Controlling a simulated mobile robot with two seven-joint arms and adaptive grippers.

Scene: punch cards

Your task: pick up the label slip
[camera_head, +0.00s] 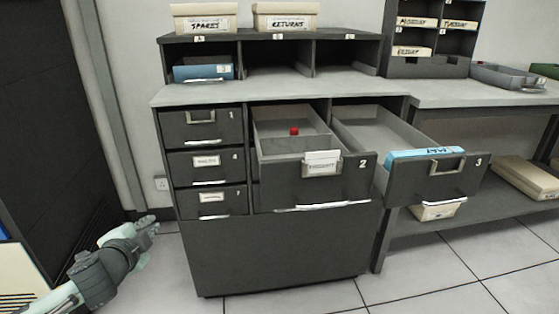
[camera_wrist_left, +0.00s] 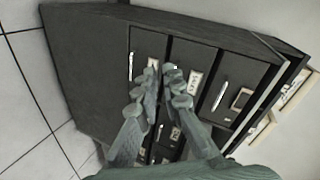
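A white label slip (camera_head: 322,159) stands upright in the metal label holder on the front of drawer 2 (camera_head: 290,185). It sticks up above the holder, and its lower part carries dark writing too small to read. Drawer 2 is pulled out. My left gripper (camera_head: 152,226) is low at the left in the head view, beside the cabinet and well away from the slip. In the left wrist view my left gripper (camera_wrist_left: 163,72) shows two fingers with a narrow gap and nothing between them. Drawer fronts lie beyond them. My right gripper is not in view.
Drawer 3 (camera_head: 432,176) is also pulled out, with a blue item (camera_head: 425,153) along its front. A red object (camera_head: 294,131) lies in drawer 2. Closed drawers (camera_head: 208,165) form the left column. Boxes (camera_head: 285,17) stand on top. The floor (camera_head: 420,270) in front is clear.

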